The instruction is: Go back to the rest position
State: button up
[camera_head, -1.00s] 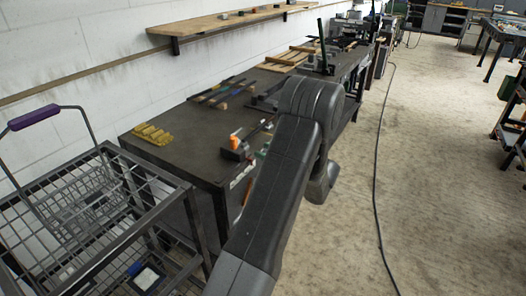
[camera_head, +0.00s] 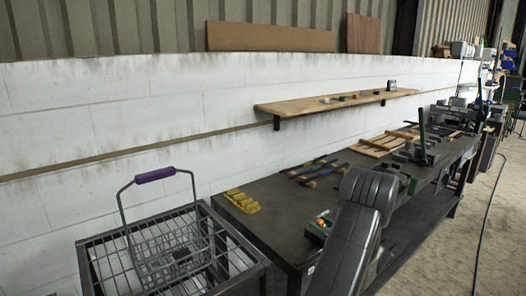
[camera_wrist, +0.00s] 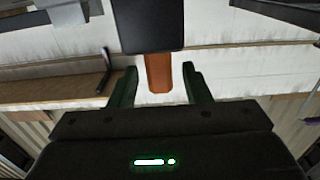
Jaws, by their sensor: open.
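My gripper (camera_wrist: 159,70) shows in the wrist view with its two dark green fingers apart. An orange-brown strip (camera_wrist: 159,73) shows in the gap between them, below a dark block (camera_wrist: 148,25). I cannot tell how far off the strip is, and no finger visibly touches it. In the head view my dark arm stands at the lower right, in front of the workbench (camera_head: 274,213). My gripper is hidden from the head view.
A wire basket (camera_head: 165,250) with a purple handle (camera_head: 155,174) stands at the lower left, beside the bench. Yellow blocks (camera_head: 242,201) and tools lie on the bench. A wooden shelf (camera_head: 340,99) runs along the wall above. Floor shows at the right (camera_head: 500,230).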

jog(key=shift+w+a+r, duration=0.1)
jog(key=shift+w+a, duration=0.3)
jog(key=shift+s+a+p, duration=0.2)
jog(key=shift+s+p, duration=0.1)
jog(key=shift+p, duration=0.25)
